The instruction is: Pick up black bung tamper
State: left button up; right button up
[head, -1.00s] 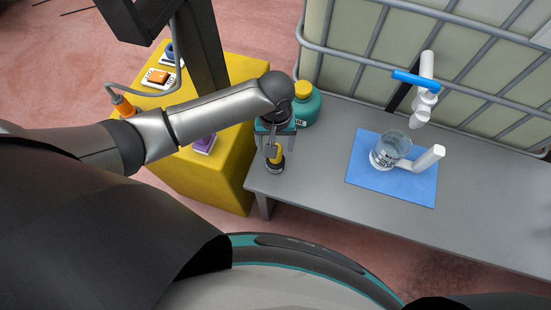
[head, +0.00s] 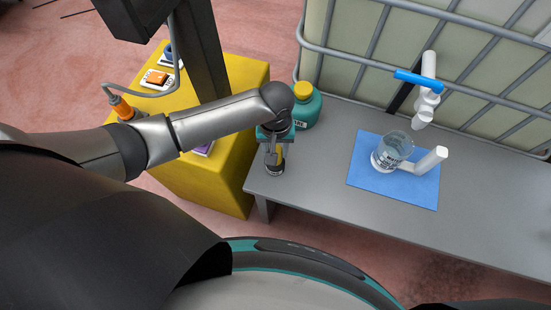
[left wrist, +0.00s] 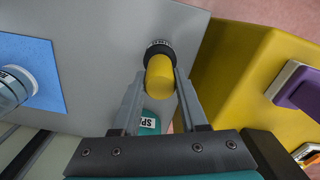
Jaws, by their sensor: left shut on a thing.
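The bung tamper has a yellow handle and a black base. It stands upright at the left end of the grey bench. In the head view, the tamper (head: 281,155) is partly hidden by my left gripper (head: 273,158), which reaches down from above. In the left wrist view, the tamper's yellow handle (left wrist: 160,76) lies between the fingertips of my left gripper (left wrist: 160,80), and the black base shows beyond it. The left gripper is shut on the handle. The base appears to be on or very near the bench top. My right gripper is not in view.
A teal bottle (head: 307,108) with a yellow cap stands just behind the gripper. A yellow cabinet (head: 225,180) is to the left. A beaker (head: 392,152) and a white fitting (head: 430,160) stand on a blue mat (head: 405,195). The front of the bench (head: 320,190) is clear.

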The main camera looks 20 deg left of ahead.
pick_arm(q)
grip_shut()
dwell(0.7)
